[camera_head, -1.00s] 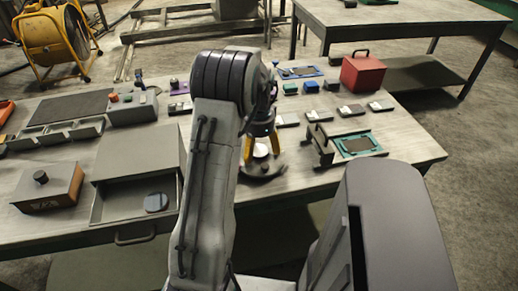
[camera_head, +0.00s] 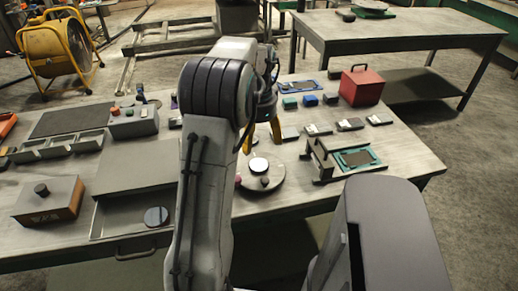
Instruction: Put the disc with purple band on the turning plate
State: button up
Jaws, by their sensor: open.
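The turning plate (camera_head: 274,184) is a dark round plate on the table, right of my arm, partly hidden by it. A pale-topped round piece (camera_head: 258,166) and a small dark knob (camera_head: 264,181) show on it. A small pink-purple spot (camera_head: 238,180) shows at its left edge beside my arm. I cannot make out a purple band on the pale-topped piece. My gripper (camera_head: 262,136) has yellow fingers, apart and empty, above and behind the plate. Another dark disc with a bluish rim (camera_head: 156,216) lies in the open drawer.
The grey drawer box (camera_head: 135,183) stands left of my arm. Right of the plate are a bracket with a handle (camera_head: 320,160) and a teal tray (camera_head: 358,158). Several small blocks and a red box (camera_head: 362,86) stand behind. Bare tabletop lies at the right (camera_head: 410,150).

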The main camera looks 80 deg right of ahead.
jog(key=shift+r, duration=1.15)
jog(key=w+a+r+n+t+h, duration=0.1)
jog(key=w+a+r+n, duration=0.2)
jog(key=w+a+n, duration=0.6)
jog(key=w+a+r+n, duration=0.3)
jog(key=w+a+n, duration=0.2)
jog(key=w+a, duration=0.8)
jog(key=a+f+n+t, duration=0.1)
jog(key=a+f+n, duration=0.1)
jog(key=a+n, duration=0.5)
jog(key=s+a+f+n+t+y, duration=0.1)
jog(key=a+n, duration=0.7)
jog(key=a, duration=0.8)
jog(key=shift+s+a+f+n+t, duration=0.25)
jog(key=shift+f+n+t, duration=0.05)
jog(key=shift+f, duration=0.1)
